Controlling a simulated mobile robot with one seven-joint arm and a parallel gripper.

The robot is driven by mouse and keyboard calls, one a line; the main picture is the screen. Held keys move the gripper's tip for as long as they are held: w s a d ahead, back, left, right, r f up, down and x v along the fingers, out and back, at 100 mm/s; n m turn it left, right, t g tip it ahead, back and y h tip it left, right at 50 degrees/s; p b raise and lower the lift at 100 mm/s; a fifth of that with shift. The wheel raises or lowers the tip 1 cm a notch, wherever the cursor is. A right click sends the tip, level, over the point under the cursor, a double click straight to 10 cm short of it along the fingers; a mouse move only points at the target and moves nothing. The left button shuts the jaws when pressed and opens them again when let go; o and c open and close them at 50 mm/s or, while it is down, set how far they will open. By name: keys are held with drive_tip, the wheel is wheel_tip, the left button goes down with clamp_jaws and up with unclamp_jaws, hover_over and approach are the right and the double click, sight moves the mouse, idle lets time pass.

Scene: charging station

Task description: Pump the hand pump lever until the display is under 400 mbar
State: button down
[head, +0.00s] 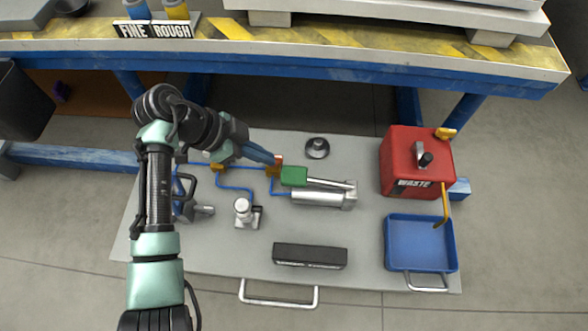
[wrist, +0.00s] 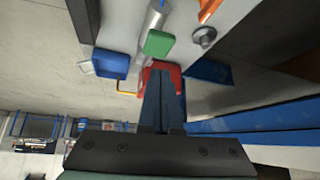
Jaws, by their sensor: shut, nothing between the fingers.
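The hand pump is a silver cylinder (head: 318,198) lying on the grey plate, with a thin rod lever (head: 330,184) above it. A green grip (head: 293,176) sits on the lever's left end, and it also shows in the wrist view (wrist: 158,43). My gripper (head: 273,160) has its blue fingers together and empty, just up and left of the green grip, seemingly apart from it. In the wrist view my fingers (wrist: 165,75) point towards the red box. A long black box (head: 310,256) lies at the plate's front; no readout can be read on it.
Orange valve handles (head: 217,170) and blue tubing (head: 236,188) lie left of the pump. A silver fitting (head: 243,208) and a round knob (head: 317,148) stand nearby. At right are the red WASTE box (head: 410,160) and blue tray (head: 420,243). The workbench (head: 300,54) overhangs the back.

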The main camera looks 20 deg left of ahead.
sight(293, 175)
drive_tip(key=shift+s+a+f, duration=0.2)
drive_tip(key=shift+f, duration=0.4)
drive_tip(key=b+x, duration=0.4)
drive_tip(key=x, duration=0.1)
drive_tip(key=shift+d+f, duration=0.15)
drive_tip(key=shift+f, duration=0.15)
drive_tip(key=shift+w+d+f+b, duration=0.25)
drive_tip(key=shift+d+f+b, duration=0.2)
drive_tip(key=shift+b, duration=0.1)
